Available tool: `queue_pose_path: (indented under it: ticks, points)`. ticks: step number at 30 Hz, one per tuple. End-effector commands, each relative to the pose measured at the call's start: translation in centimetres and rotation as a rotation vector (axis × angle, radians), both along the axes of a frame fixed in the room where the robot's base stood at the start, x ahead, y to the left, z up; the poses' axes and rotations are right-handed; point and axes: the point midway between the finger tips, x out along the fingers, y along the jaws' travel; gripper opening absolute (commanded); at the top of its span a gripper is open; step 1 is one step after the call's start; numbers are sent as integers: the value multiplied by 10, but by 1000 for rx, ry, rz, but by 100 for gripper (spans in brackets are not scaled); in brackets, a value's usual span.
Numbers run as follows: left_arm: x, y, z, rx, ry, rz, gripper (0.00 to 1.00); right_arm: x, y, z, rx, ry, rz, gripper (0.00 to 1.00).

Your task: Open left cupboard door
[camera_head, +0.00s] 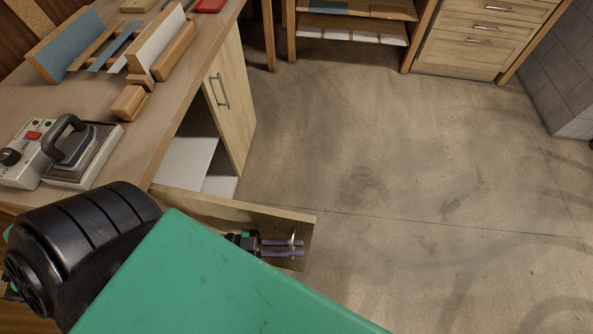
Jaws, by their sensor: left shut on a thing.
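The left cupboard door (230,205) is the near wooden door under the workbench. It stands wide open, swung out from the bench front over the floor. My left gripper (280,248) is at its outer face near the free edge, shut on the door's slim metal handle (294,239). My green and black arm hides much of this door's face and the lower front of the cupboard. White inner panels (188,160) of the cupboard show through the opening. My right gripper is not in view.
The other cupboard door (238,115), with a bar handle (220,90), stands beyond the opening. On the workbench (170,95) are an iron (78,150), a control box (28,150) and wooden press parts (150,60). A drawer unit (470,45) stands at the back. The floor (400,180) on the right is clear.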

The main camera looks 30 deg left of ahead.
Motion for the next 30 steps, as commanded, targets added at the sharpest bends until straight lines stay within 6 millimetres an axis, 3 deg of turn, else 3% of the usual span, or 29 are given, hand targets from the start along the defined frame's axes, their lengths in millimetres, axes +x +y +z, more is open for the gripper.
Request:
queue_pose_path:
  ticks: [15, 16, 18, 30]
  points:
    - [-6, 0, 0, -2, -1, -14, 0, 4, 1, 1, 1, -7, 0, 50]
    - [-6, 0, 0, -2, -1, -14, 22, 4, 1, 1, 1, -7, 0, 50]
    - [-6, 0, 0, -1, 0, -13, 44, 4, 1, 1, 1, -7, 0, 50]
    - [-6, 0, 0, -1, 0, -13, 44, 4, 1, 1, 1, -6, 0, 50]
